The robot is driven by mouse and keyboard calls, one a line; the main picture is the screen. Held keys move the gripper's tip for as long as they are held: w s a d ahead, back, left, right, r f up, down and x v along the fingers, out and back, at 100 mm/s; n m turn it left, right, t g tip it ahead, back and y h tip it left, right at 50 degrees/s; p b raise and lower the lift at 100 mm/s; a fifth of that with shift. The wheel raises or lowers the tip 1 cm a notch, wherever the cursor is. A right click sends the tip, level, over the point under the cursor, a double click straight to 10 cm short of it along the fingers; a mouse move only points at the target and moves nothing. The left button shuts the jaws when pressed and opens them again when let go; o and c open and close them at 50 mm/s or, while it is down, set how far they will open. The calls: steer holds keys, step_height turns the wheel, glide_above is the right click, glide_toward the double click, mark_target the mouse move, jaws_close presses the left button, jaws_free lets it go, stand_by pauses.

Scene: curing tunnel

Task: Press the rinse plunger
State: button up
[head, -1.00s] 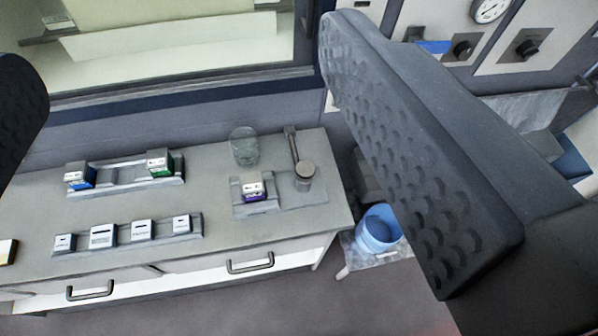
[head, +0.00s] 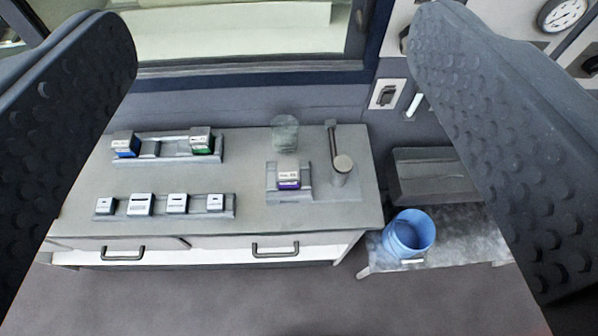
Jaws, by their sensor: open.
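My gripper (head: 275,30) is open, with one dark dimpled finger at each side of the head view and nothing between them. It is above and in front of a grey bench (head: 130,180), touching nothing on it. No part is clearly marked as the rinse plunger. A white lever (head: 414,105) sits on the wall to the right, beside a switch plate (head: 387,93). I cannot tell whether either is the plunger. The right finger hides part of the wall.
A clear cup (head: 285,133) stands behind a holder with a purple-labelled block (head: 289,177). Two racks of small blocks are at left. A blue bucket (head: 409,234) sits on a low grey shelf (head: 450,235), near a grey basin (head: 435,175). The floor in front is clear.

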steer(key=shift+w+d+f, duration=0.1)
steer(key=shift+w+f, duration=0.1)
steer(key=c, duration=0.9)
steer(key=shift+g, duration=0.4)
steer(key=w+f, duration=0.1)
steer(key=w+d+f, duration=0.1)
steer(key=f, duration=0.1)
steer(key=shift+w+d+f, duration=0.15)
steer(key=shift+w+d, duration=0.05)
steer(key=shift+w, duration=0.1)
jaws_close()
steer(key=w+d+f+g, duration=0.2)
steer(key=w+d+f, duration=0.1)
steer(key=f, duration=0.7)
steer(key=w+d+f+g+b, duration=0.1)
steer(key=w+d+f, duration=0.2)
steer(key=w+f, duration=0.3)
steer(key=w+d+f+g+b, duration=0.1)
steer(key=w+d+f, duration=0.3)
steer(key=f, duration=1.1)
steer(key=shift+w+f+g, duration=0.15)
steer(key=shift+f+g, duration=0.15)
steer(key=shift+g, duration=0.5)
steer(key=shift+d, duration=0.1)
